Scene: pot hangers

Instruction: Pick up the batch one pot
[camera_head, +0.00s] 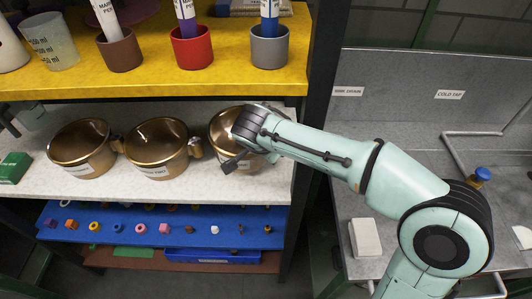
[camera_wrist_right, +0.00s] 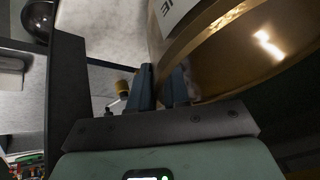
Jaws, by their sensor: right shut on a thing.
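Three brass pots stand in a row on the white middle shelf (camera_head: 180,188) in the head view: a left pot (camera_head: 85,150), a middle pot (camera_head: 157,145) and a right pot (camera_head: 222,120). The labels are too small to read there. My right gripper (camera_head: 234,160) is at the right pot and covers much of it. In the right wrist view my fingers (camera_wrist_right: 165,88) are close together at the edge of the pot (camera_wrist_right: 235,60), shut on it; the exact grip point is hard to see. Part of its white label shows, ending in "E". My left gripper is not in view.
The yellow shelf (camera_head: 160,87) above holds a brown cup (camera_head: 120,53), a red cup (camera_head: 192,48) and a grey cup (camera_head: 269,48) with markers. A dark post (camera_head: 325,60) stands right of the pots. A blue shelf (camera_head: 130,230) with small parts lies below.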

